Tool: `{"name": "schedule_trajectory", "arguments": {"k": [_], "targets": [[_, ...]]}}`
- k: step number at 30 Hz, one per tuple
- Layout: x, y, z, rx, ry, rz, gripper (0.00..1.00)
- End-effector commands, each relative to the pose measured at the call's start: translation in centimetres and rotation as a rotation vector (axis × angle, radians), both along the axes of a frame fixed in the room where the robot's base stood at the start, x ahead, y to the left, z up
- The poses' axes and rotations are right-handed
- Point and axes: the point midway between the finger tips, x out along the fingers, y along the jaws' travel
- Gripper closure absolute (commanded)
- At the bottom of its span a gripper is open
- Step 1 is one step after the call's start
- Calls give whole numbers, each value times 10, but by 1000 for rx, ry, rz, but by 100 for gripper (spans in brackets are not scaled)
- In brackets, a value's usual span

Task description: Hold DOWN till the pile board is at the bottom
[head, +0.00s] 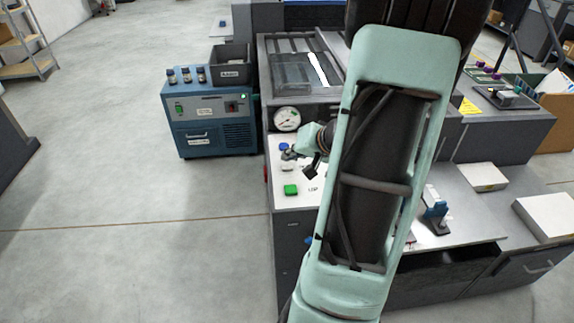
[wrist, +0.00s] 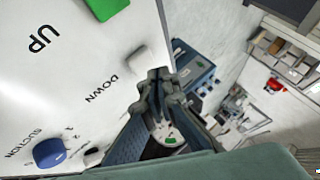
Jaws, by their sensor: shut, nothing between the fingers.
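The white control panel (wrist: 60,85) carries a green button (wrist: 106,6) near the UP label and a pale button (wrist: 146,61) beside the DOWN label. My gripper (wrist: 158,76) is shut and empty, with its fingertips right at the pale DOWN button's edge in the wrist view. I cannot tell whether they touch or press it. In the head view my gripper (head: 289,155) is over the panel, with the green button (head: 291,190) below it in the picture. The pile board cannot be made out in either view.
A blue SUCTION knob (wrist: 49,152) sits on the same panel. A round gauge (head: 287,119) is above the panel. A blue unit (head: 212,125) with bottles and a dark bin (head: 232,68) stands to the left. The floor at left is clear.

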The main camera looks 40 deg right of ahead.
Motion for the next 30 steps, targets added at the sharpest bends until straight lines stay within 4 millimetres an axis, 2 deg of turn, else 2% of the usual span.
{"name": "schedule_trajectory", "arguments": {"k": [17, 30], "targets": [[0, 0, -1, 0, 0, 0, 100], [0, 0, -10, -1, 0, 1, 100]]}}
